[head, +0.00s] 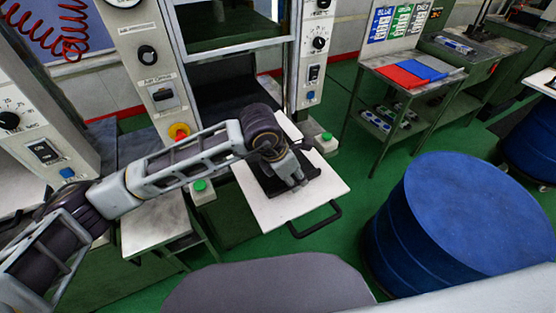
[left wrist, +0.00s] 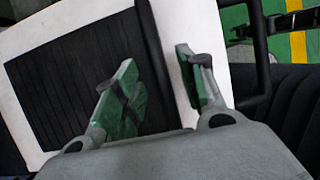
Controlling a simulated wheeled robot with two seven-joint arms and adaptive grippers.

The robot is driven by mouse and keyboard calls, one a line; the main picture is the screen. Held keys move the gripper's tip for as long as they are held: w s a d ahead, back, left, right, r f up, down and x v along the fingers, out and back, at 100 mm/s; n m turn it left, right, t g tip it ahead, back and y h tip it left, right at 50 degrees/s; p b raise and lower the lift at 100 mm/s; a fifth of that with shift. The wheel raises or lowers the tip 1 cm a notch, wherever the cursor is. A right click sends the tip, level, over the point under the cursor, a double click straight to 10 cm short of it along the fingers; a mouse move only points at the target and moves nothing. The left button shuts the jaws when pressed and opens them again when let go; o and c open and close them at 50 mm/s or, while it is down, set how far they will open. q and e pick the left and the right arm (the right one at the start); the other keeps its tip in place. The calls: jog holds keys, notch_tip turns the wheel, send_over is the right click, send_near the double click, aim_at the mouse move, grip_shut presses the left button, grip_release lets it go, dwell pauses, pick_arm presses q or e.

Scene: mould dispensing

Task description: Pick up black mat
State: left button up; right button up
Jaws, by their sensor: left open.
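The black mat (head: 312,171) lies on a white board (head: 282,212) in front of the press, mostly hidden by my left gripper (head: 297,183) in the head view. In the left wrist view the mat (left wrist: 75,85) shows a ribbed face and a smooth dark strip along its right edge. My left gripper (left wrist: 160,90) is open over that edge, with its green-padded fingers apart. One finger is over the mat and the other over the bare white board (left wrist: 210,35). Contact with the mat cannot be told. My right gripper is not in view.
The board has a black handle (head: 318,222) at its front. The press (head: 240,75) stands behind it, with control panels either side. A blue drum (head: 455,210) stands to the right. A side table (head: 400,75) holds red and blue sheets. Green floor shows between them.

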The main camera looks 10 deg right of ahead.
pick_arm(q)
jog(key=shift+d+f, duration=0.25)
jog(key=shift+f, duration=0.4)
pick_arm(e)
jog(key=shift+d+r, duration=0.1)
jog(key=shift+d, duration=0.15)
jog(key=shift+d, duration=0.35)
pick_arm(q)
jog(key=c, duration=0.7)
grip_shut()
jog(key=shift+w, duration=0.1)
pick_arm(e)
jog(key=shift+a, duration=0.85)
